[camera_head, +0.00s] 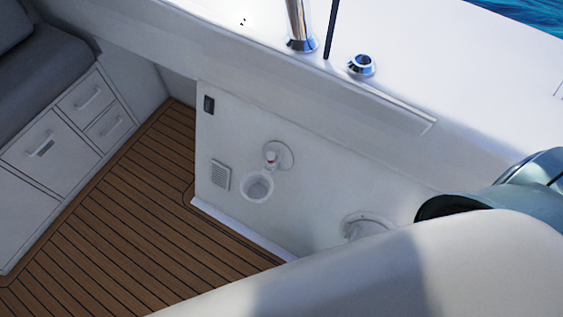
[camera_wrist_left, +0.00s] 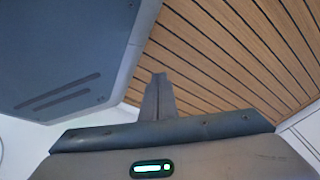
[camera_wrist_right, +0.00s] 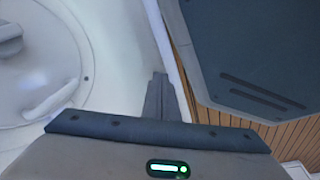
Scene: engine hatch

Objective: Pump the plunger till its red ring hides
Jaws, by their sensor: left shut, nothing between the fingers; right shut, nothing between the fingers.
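The plunger (camera_head: 271,157) is a small white knob on a round white base on the white wall panel, right of middle in the head view. A bit of red shows on it; how much of the ring is out is too small to tell. My left gripper (camera_wrist_left: 158,77) shows only in the left wrist view, its fingers together and empty, with the plank floor behind. My right gripper (camera_wrist_right: 159,77) shows in the right wrist view, fingers together and empty, beside a white panel. No wrist view clearly shows the plunger. My right arm covers the head view's lower right.
A white ring-shaped cup (camera_head: 257,187) sits just below the plunger, with a vent (camera_head: 220,175) to its left. A round white fitting (camera_head: 366,224) is partly behind my arm. A round plate with a handle (camera_wrist_right: 40,65) is left of my right gripper. Drawers (camera_head: 88,97) stand left; the plank floor (camera_head: 130,210) is clear.

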